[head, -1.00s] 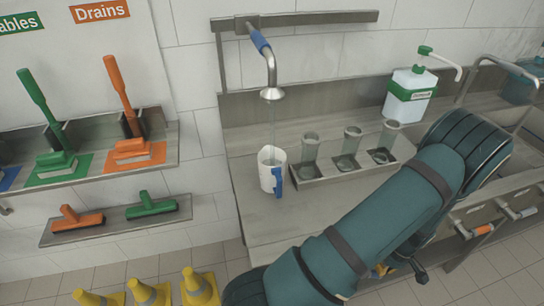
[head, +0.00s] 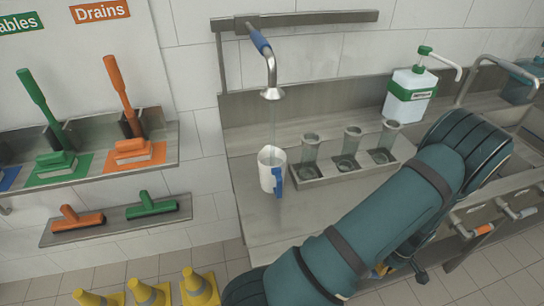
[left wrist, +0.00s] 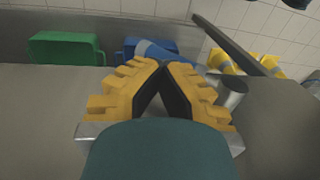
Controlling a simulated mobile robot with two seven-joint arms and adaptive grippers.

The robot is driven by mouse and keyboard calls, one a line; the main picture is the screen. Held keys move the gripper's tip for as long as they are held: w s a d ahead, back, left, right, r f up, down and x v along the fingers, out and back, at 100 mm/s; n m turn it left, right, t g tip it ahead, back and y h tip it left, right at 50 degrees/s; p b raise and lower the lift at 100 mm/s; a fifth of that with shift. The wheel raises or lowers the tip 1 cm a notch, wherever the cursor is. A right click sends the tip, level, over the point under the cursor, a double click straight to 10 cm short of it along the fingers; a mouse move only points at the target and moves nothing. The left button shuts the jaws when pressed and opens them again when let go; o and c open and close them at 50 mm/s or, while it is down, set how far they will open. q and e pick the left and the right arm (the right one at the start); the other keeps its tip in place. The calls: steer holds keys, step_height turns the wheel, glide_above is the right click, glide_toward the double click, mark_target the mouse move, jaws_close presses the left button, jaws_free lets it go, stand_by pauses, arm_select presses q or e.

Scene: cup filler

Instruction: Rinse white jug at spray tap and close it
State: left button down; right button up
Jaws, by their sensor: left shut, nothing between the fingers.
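The white jug (head: 268,178) with a blue handle stands on the steel counter (head: 245,205), below the spray tap. The spray tap (head: 271,93) has a silver head and a blue grip on its lever (head: 260,42). A thin stream of water falls from the tap head toward the jug's open top. My right gripper is out of view.
A steel holder with several clear cups (head: 350,160) stands right of the jug. A soap pump bottle (head: 411,93) is behind it. Tool racks (head: 100,175) hang on the left. Yellow cones (head: 195,288) are on the floor. Green (left wrist: 65,48) and blue (left wrist: 150,50) boxes show in the wrist view.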

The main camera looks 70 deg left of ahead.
arm_select(q)
steer(key=shift+r, duration=0.1)
steer(key=shift+s+r+t, duration=0.1)
steer(key=shift+r+t, duration=0.1)
steer(key=shift+t, duration=0.2)
steer(key=shift+s+r+t+b, duration=0.15)
steer(key=shift+r+t+b, duration=0.45)
steer(key=shift+t+b, duration=0.45)
steer(key=shift+r+t, duration=0.2)
steer(key=shift+t, duration=0.05)
steer(key=c, duration=1.7)
jaws_free()
steer(key=o, duration=0.4)
steer(key=shift+r, duration=0.15)
steer(key=r, duration=0.4)
steer(key=s+r, duration=0.1)
steer(key=r, duration=0.2)
steer(key=s+r, duration=0.1)
steer(key=r, duration=0.3)
steer(key=shift+a+r, duration=0.1)
steer(key=shift+r, duration=0.25)
